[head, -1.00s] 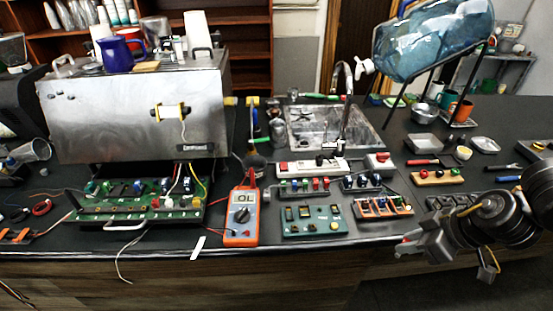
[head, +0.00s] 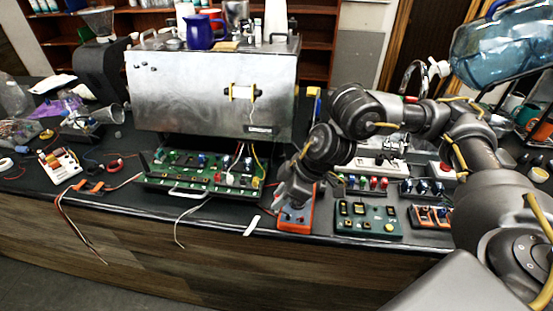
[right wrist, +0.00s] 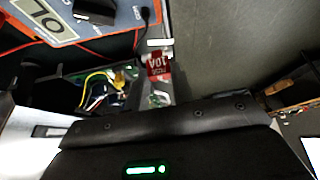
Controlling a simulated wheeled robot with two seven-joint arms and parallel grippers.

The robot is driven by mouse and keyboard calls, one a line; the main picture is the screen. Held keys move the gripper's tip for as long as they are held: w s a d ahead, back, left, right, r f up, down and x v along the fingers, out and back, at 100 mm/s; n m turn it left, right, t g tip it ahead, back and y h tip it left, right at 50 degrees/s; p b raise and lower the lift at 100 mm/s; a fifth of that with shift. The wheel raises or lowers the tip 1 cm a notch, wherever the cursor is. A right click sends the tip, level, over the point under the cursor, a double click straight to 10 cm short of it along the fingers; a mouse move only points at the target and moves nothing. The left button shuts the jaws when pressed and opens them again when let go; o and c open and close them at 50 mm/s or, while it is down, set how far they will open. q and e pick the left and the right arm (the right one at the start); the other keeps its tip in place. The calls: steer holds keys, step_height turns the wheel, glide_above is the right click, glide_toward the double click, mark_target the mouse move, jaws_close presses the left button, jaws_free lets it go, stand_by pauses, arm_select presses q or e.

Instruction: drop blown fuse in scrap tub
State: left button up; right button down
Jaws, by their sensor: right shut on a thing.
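A red fuse marked 10A (right wrist: 158,66) is between the fingertips of my right gripper in the right wrist view. My right gripper (head: 284,197) is shut on it, at the front of the bench over the orange multimeter (head: 295,220). The arm hides much of the meter. In the head view the fuse is too small or hidden to make out. The open brewer's green fuse board (head: 200,176) lies left of the gripper. I cannot pick out the scrap tub in these frames. My left gripper is not in view.
The steel brewer (head: 190,95) stands behind the board. A green module board (head: 368,220) lies right of the meter. A white strip (head: 252,225) lies at the bench's front edge. Loose wires hang over that edge at left.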

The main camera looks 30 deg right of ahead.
steer(key=shift+w+a, duration=0.1)
steer(key=shift+a, duration=0.05)
steer(key=shift+w+r, duration=0.1)
steer(key=shift+w, duration=0.2)
steer(key=w+d+r+m+t+h+p, duration=0.1)
steer(key=w+d+r+m+p, duration=0.2)
steer(key=w+d, duration=0.65)
steer(key=w+d+m+h+p, duration=0.1)
steer(key=w+d+m+p, duration=0.3)
steer(key=d, duration=1)
steer(key=shift+n+t, duration=0.4)
steer(key=shift+n, duration=0.2)
steer(key=f+b, duration=0.2)
steer(key=b, duration=0.1)
steer(key=f+b, duration=0.2)
steer(key=b, duration=0.2)
steer(key=f+b, duration=0.2)
steer(key=b, duration=0.1)
steer(key=shift+w+f, duration=0.3)
steer(key=shift+f, duration=0.05)
steer(key=c, duration=1.1)
jaws_free()
